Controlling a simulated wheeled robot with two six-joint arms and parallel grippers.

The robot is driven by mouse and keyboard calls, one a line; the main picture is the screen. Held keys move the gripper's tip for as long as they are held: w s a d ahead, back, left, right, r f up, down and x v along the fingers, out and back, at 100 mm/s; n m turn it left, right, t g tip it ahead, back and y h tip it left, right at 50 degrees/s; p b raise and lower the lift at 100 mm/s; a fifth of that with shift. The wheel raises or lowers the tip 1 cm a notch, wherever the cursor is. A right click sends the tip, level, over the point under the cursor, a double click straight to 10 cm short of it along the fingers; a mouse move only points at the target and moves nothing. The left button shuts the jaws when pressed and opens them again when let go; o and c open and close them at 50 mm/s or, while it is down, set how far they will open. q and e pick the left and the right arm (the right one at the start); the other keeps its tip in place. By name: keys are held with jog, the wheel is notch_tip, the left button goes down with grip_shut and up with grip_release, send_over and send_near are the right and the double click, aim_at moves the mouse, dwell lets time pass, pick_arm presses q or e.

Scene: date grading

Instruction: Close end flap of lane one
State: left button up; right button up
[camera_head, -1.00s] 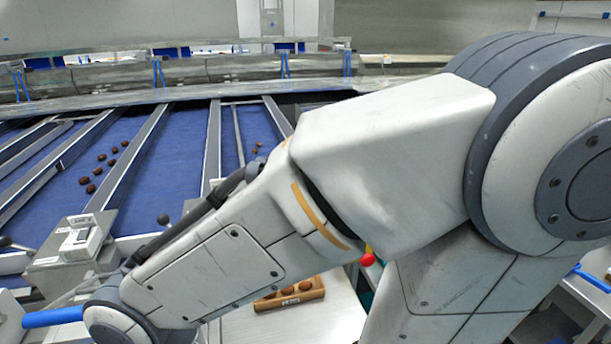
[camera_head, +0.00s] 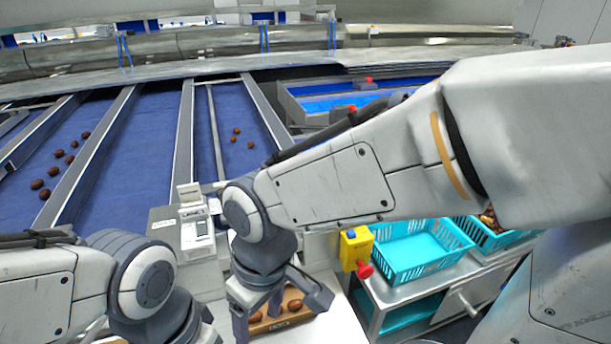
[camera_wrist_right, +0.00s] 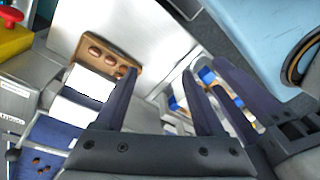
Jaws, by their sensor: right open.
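The sloping blue lanes (camera_head: 155,130) run down between metal dividers. The rightmost lane (camera_head: 229,110) holds several dates. A small white device (camera_head: 196,232) on a grey box stands at the foot of its left divider; its label is too small to read surely. I cannot make out an end flap; my right arm covers that lane's lower end. My right gripper (camera_head: 280,300) is open and points down over the wooden tray. Its spread fingers (camera_wrist_right: 162,95) also show in the right wrist view. My left gripper (camera_head: 195,325) is cut off at the bottom, its fingertips unseen.
A wooden tray (camera_head: 292,310) with dates lies on a white table. To the right stand a yellow box (camera_head: 355,248) with a red button and a teal crate (camera_head: 412,250). The wrist view shows the tray (camera_wrist_right: 133,68) ahead of the fingers.

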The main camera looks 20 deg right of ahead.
jog(key=w+r+m+t+p, duration=0.1)
jog(key=w+r+m, duration=0.15)
jog(key=w, duration=1.15)
jog(key=w+d+m+t+p, duration=0.1)
jog(key=w+d, duration=0.7)
jog(key=w, duration=0.4)
jog(key=w+d+m+t+p, duration=0.1)
jog(key=w+d+t, duration=0.1)
jog(key=w+d, duration=0.8)
jog(key=shift+y, duration=0.4)
jog(key=w+a+f+p, duration=0.1)
jog(key=f, duration=0.2)
jog(key=w+a+f+p, duration=0.1)
jog(key=w+f, duration=0.1)
jog(key=w+a+f+p, duration=0.1)
jog(key=w+f+p, duration=0.1)
jog(key=f, duration=0.1)
jog(key=shift+w+a+f, duration=0.25)
jog(key=shift+a+f, duration=0.05)
jog(key=shift+a, duration=0.05)
jog(key=shift+w+f, duration=0.15)
jog(key=shift+f, duration=0.25)
grip_shut()
